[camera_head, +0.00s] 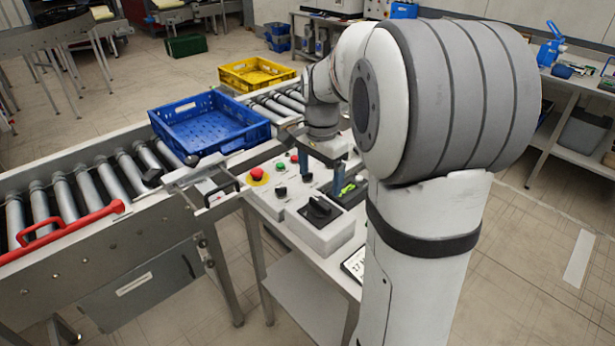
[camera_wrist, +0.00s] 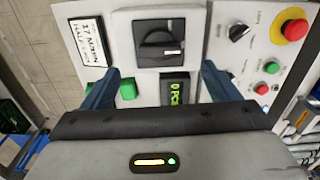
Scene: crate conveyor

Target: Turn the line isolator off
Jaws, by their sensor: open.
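The line isolator (camera_head: 319,209) is a black rotary switch on a raised light-grey box on the control table. In the wrist view the isolator (camera_wrist: 160,43) shows a black handle lying roughly across the picture, with a white mark at its right end. My gripper (camera_head: 320,172) is open and points down over the panel, behind the isolator box in the head view. In the wrist view my gripper (camera_wrist: 158,82) has its two blue fingers wide apart, below and either side of the isolator, with nothing between them touching either finger that I can see.
A red emergency button (camera_wrist: 295,30), a black selector (camera_wrist: 239,31) and small buttons sit at right. A display (camera_wrist: 175,88) with green characters and a green button (camera_wrist: 128,90) lie near the fingers.

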